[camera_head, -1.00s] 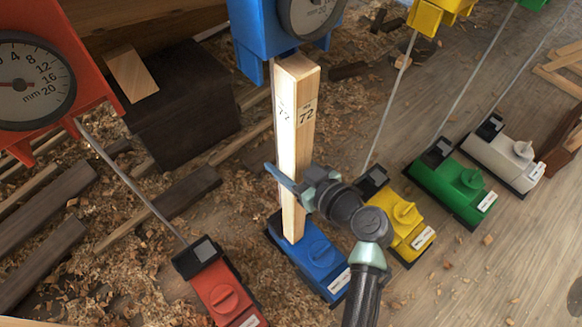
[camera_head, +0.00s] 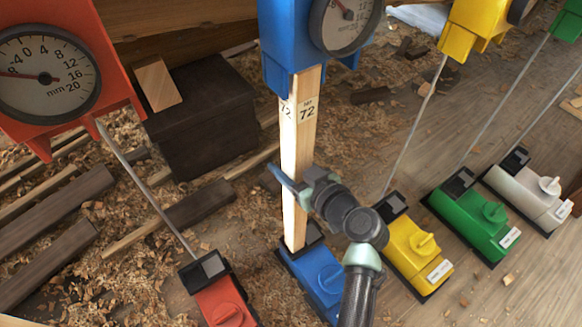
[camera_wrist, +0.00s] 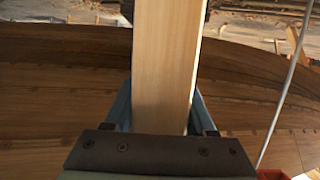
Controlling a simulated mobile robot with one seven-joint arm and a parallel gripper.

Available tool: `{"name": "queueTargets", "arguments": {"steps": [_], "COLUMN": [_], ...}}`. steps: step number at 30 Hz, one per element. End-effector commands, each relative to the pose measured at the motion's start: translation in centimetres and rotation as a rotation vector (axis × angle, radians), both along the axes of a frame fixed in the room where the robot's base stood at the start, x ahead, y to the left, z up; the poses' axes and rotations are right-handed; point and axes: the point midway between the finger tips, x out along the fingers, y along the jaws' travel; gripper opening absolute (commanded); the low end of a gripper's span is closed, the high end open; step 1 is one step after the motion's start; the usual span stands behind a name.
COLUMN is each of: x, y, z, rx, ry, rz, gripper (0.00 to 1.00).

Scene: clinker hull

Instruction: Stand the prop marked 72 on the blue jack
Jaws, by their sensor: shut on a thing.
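The prop marked 72 (camera_head: 300,135) is a pale wooden post, close to upright in the head view. Its foot is at the black pad at the back end of the blue jack (camera_head: 317,277); I cannot tell whether it touches. Its top meets the lower edge of the blue dial box (camera_head: 288,50) in the picture; contact there is unclear. My gripper (camera_head: 293,186) is shut on the prop at about mid-height. In the wrist view the prop (camera_wrist: 165,65) stands between my two blue fingers, and its ends are out of sight.
A red jack (camera_head: 222,300) stands to the left, and yellow (camera_head: 412,250), green (camera_head: 475,220) and white (camera_head: 527,192) jacks to the right. Thin grey rods run up from them. Dark timber blocks (camera_head: 200,125) and wood shavings lie at the left. Planking (camera_wrist: 60,80) fills the wrist view's background.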

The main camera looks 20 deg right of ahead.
Motion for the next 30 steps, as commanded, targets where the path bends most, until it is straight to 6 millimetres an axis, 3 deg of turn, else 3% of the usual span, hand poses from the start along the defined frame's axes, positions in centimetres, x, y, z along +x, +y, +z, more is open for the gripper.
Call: {"name": "queueTargets", "arguments": {"steps": [30], "x": [0.14], "y": [0.01], "z": [-0.45], "rx": [0.0], "ry": [-0.005], "rz": [0.0], "gripper": [0.0]}}
